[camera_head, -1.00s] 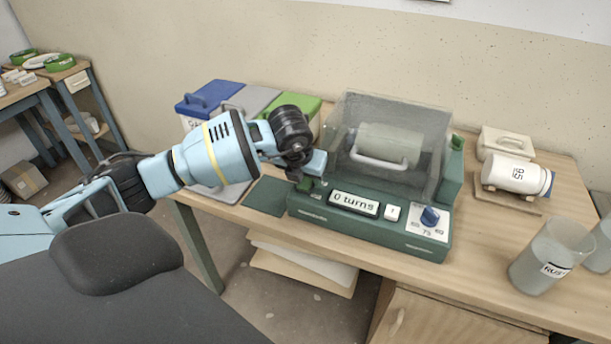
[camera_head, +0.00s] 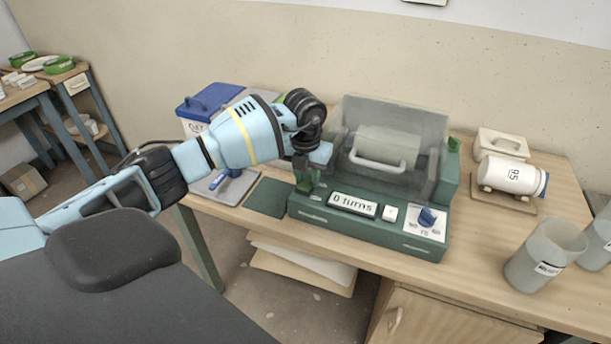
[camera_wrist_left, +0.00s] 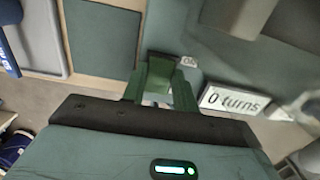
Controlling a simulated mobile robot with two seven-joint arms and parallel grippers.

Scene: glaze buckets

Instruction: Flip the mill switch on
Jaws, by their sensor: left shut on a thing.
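The mill is a green machine (camera_head: 300,212) with a clear cover (camera_head: 420,120) over a pale jar (camera_head: 385,147) with a handle. Its display reads "0 turns" (camera_head: 353,204); it also shows in the left wrist view (camera_wrist_left: 235,100). The mill switch looks like a green block (camera_wrist_left: 160,75) at the machine's front left, beside a small pale label. My left gripper (camera_head: 304,186) is over that corner, its green fingers (camera_wrist_left: 159,97) shut around the block. The fingers partly hide the switch, so I cannot tell its on or off position. My right gripper is out of view.
A white button (camera_head: 390,214) and a blue dial (camera_head: 428,217) sit right of the display. A white jar (camera_head: 512,175) lies on a stand at the right, near translucent beakers (camera_head: 540,262). A blue-lidded bin (camera_head: 207,100) stands at the back left.

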